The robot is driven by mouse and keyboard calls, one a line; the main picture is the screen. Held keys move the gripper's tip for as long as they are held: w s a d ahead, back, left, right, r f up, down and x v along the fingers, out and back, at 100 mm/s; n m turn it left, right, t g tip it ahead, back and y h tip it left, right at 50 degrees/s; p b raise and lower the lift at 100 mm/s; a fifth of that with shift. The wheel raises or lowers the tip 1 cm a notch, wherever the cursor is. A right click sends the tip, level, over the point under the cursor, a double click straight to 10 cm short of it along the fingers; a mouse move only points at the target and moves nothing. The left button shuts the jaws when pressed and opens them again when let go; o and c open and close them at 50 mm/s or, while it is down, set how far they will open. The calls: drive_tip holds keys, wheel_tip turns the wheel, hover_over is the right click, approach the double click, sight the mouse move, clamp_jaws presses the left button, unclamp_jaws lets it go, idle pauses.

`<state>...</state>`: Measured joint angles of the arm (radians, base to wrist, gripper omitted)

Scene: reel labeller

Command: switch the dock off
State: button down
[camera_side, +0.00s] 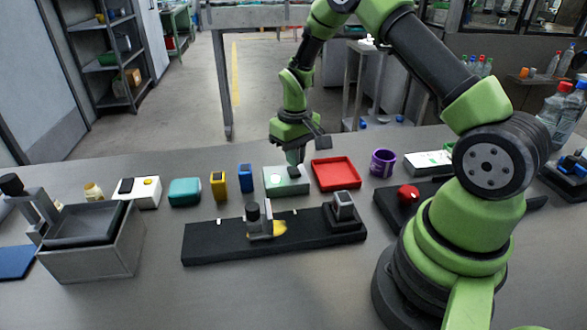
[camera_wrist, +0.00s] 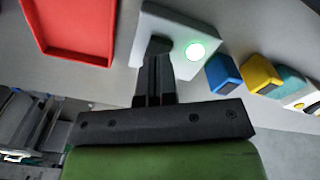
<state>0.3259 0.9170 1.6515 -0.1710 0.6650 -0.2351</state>
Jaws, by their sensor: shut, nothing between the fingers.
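The dock appears to be the pale, low box (camera_side: 273,188) at the back middle of the bench, between a blue block and a red tray. In the wrist view the box (camera_wrist: 206,33) has a round lit green light (camera_wrist: 195,51) on its top. My gripper (camera_side: 294,171) points down over the top of this box. In the wrist view my gripper (camera_wrist: 158,45) is shut, its dark fingertips at the top face beside the light. They cover that part of the box, so a switch under them cannot be made out. I cannot tell whether they touch it.
The red tray (camera_side: 336,185) stands close on the right, with a purple mug (camera_side: 383,162) beyond. The blue block (camera_side: 246,184), yellow block (camera_side: 219,194) and teal box (camera_side: 185,199) stand left. A black labeller base (camera_side: 215,250) lies in front.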

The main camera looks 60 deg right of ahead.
drive_tip(key=shift+f, duration=1.2)
idle(0.8)
drive_tip(key=shift+r, duration=3.5)
drive_tip(key=shift+a+r, duration=0.1)
drive_tip(key=shift+r, duration=0.1)
wheel_tip(320, 180, up, 8)
drive_tip(key=f+t, duration=0.1)
drive_tip(key=t, duration=0.1)
hover_over(294, 173)
drive_tip(key=s+a, duration=0.1)
drive_tip(key=a, duration=0.2)
drive_tip(key=s+a+r+t, duration=0.2)
drive_tip(key=s+a+r, duration=0.3)
drive_tip(key=r, duration=0.4)
drive_tip(key=s+a+r+t+y, duration=0.1)
drive_tip(key=s+a+r, duration=0.1)
drive_tip(key=s, duration=0.4)
drive_tip(key=s+a+r+m+t+y, duration=0.1)
drive_tip(key=s+a+t, duration=0.1)
drive_tip(key=s, duration=0.4)
drive_tip(key=shift+s+a+r, duration=0.35)
drive_tip(key=shift+s+a, duration=0.05)
drive_tip(key=shift+a, duration=0.45)
